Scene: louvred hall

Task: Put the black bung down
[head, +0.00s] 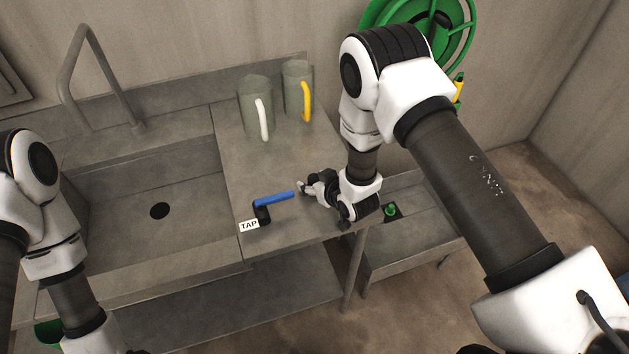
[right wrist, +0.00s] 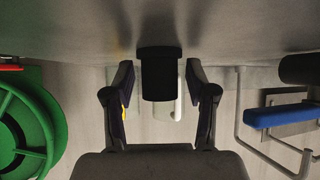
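The black bung (right wrist: 160,77) is between the fingers of my right gripper (right wrist: 159,78) in the right wrist view, which is upside down. Its wider end is against the grey worktop, so it appears to stand upright there. A gap shows on each side between bung and finger, so the gripper is open around it. In the head view my right gripper (head: 306,188) is low over the worktop (head: 235,178), just right of the blue tap lever (head: 273,199). The bung cannot be made out there. My left arm is at the left edge; its gripper is out of frame.
Two jugs, one with a white handle (head: 262,117) and one with a yellow handle (head: 306,101), stand at the back. A sink (head: 120,225) lies left. A TAP label (head: 249,225) is by the lever. A green hose reel (head: 463,30) hangs on the wall. The worktop's middle is clear.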

